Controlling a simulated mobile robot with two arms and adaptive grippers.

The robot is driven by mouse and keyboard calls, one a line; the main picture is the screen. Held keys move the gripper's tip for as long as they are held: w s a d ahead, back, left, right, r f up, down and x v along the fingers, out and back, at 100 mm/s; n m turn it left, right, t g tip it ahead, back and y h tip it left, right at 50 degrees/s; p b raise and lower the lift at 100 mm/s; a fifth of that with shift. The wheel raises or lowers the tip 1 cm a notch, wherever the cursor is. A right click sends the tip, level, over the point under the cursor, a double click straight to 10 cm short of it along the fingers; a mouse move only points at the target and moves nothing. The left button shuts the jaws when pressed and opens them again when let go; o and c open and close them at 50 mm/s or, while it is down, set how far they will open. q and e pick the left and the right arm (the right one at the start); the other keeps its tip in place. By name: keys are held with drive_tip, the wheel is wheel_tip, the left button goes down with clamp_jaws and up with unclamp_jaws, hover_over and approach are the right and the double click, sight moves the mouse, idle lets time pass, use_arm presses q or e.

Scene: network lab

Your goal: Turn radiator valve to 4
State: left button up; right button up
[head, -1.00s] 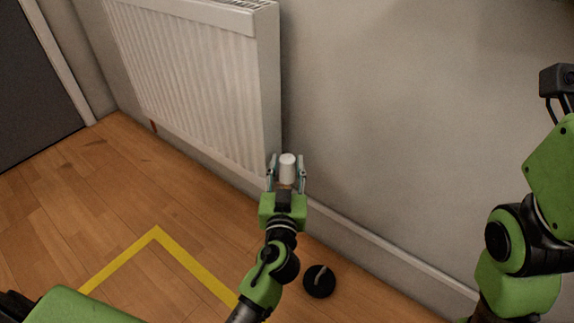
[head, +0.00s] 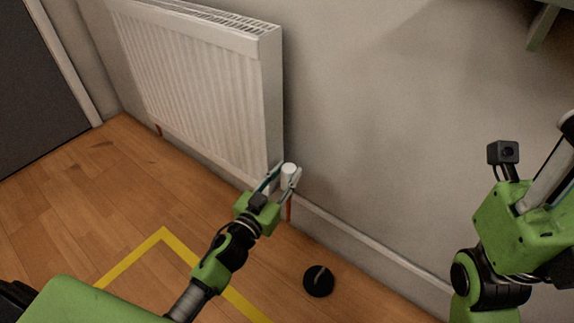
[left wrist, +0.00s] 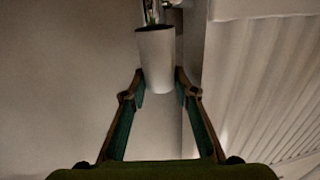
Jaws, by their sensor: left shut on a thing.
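The radiator valve (head: 288,172) is a white knob low at the right end of the white radiator (head: 200,85). In the left wrist view the knob (left wrist: 156,58) hangs below a shiny metal fitting (left wrist: 152,12). My left gripper (head: 281,180) is shut on the knob, with one finger on each side; its fingertips also show in the left wrist view (left wrist: 159,80). No number on the knob can be read.
A black round doorstop-like object (head: 318,281) lies on the wooden floor near the skirting. A yellow line (head: 165,235) is marked on the floor. A dark door (head: 40,80) is at the far left. A copper-coloured pipe (head: 288,208) runs below the valve.

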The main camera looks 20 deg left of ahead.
use_arm(q)
drive_tip(key=shift+m+h, duration=0.4)
drive_tip(key=shift+h, duration=0.2)
drive_tip(key=o, duration=0.8)
drive_tip(key=v, duration=1.2)
drive_tip(key=shift+r, duration=0.1)
